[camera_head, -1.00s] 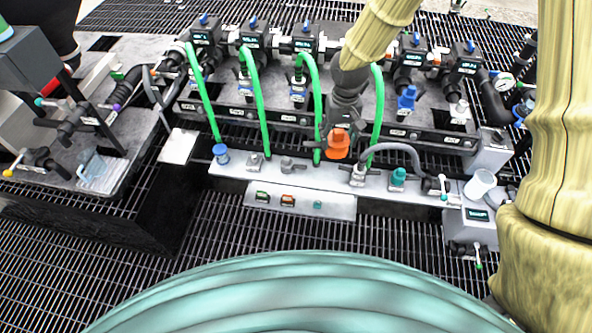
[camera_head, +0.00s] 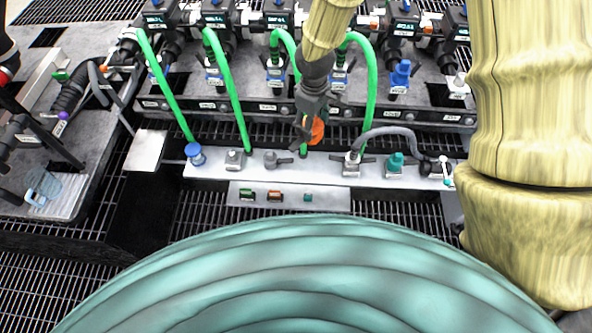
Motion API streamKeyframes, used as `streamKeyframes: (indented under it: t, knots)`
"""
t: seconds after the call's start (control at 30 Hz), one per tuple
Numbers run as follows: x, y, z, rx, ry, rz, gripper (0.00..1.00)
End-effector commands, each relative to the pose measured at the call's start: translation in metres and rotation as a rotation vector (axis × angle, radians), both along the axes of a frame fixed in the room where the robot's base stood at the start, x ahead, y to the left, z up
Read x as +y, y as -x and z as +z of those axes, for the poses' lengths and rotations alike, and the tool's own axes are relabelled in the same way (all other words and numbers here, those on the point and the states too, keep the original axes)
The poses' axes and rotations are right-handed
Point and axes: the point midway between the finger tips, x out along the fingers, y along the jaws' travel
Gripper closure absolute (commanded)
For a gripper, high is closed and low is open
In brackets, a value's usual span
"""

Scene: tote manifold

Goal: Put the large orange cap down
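The large orange cap (camera_head: 318,130) is at the lower end of my gripper (camera_head: 312,128), in the middle of the head view. It is partly hidden by the dark fingers, which are shut around it. It shows edge-on, above or in front of the light grey manifold strip (camera_head: 330,170). I cannot tell from this view whether it touches anything below.
Several green hoses (camera_head: 226,85) run from the valve row to the strip. A blue cap (camera_head: 195,154), a teal fitting (camera_head: 395,162) and a grey hose (camera_head: 385,132) are near. A pale square plate (camera_head: 146,150) at left is bare. Small parts lie on a lower tray (camera_head: 335,200).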

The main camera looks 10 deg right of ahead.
Motion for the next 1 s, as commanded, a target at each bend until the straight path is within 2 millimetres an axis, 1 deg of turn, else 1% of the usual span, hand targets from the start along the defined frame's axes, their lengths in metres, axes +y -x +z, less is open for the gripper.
streamKeyframes:
  t: [0.03, 0.1, 0.47, 0.7, 0.9, 1.0]
  knots:
    - [0.001, 0.004, -0.025, 0.002, 0.005, 0.085, 0.70]
    - [0.002, 0.009, -0.043, 0.003, 0.011, 0.213, 0.70]
    - [0.011, 0.036, -0.134, 0.015, 0.028, 0.865, 0.70]
    - [0.016, 0.056, -0.194, 0.027, 0.031, 1.301, 0.70]
    - [0.020, 0.074, -0.242, 0.035, 0.027, 1.662, 0.70]
    - [0.022, 0.082, -0.263, 0.038, 0.022, 1.829, 0.70]
